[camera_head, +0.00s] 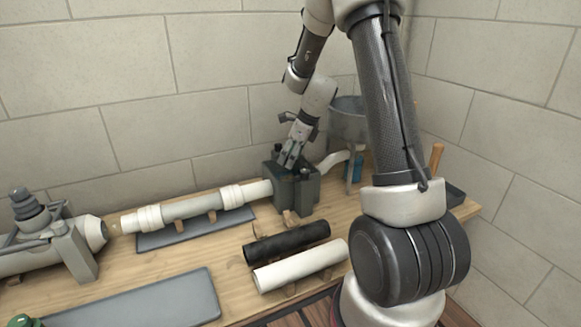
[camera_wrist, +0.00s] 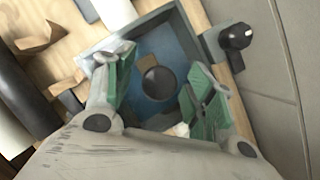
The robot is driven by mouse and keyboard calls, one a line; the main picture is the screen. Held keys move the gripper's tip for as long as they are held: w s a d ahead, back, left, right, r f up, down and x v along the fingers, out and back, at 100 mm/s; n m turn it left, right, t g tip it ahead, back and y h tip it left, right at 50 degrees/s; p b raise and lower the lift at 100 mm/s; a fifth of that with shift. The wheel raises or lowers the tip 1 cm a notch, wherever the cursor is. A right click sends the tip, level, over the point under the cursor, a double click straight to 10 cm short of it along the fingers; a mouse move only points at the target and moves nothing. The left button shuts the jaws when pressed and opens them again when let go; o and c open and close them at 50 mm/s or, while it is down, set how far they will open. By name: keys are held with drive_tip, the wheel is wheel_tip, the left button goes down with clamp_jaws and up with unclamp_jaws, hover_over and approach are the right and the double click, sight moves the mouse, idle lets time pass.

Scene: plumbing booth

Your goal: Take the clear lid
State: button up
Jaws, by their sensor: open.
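The clear lid (camera_wrist: 182,58) appears as a bluish see-through cover on the square grey box (camera_head: 308,193), with a dark round knob (camera_wrist: 160,84) in its middle. The box's grey rim (camera_wrist: 105,48) also shows in the wrist view. My gripper (camera_wrist: 158,80) is open, with its green-padded fingers on either side of the knob. I cannot tell whether the fingers touch it. In the head view my gripper (camera_head: 290,156) points down at the top of the box, and the lid is too small to make out there.
A pipe assembly (camera_head: 190,208) runs into the box's left side. A black pipe (camera_head: 288,242) and a white pipe (camera_head: 300,266) lie in front. A grey hopper (camera_head: 347,120) stands behind right, near the wall. A grey mat (camera_head: 150,300) lies at the front left.

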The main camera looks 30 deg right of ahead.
drive_tip(key=c, duration=1.2)
drive_tip(key=shift+r, duration=0.1)
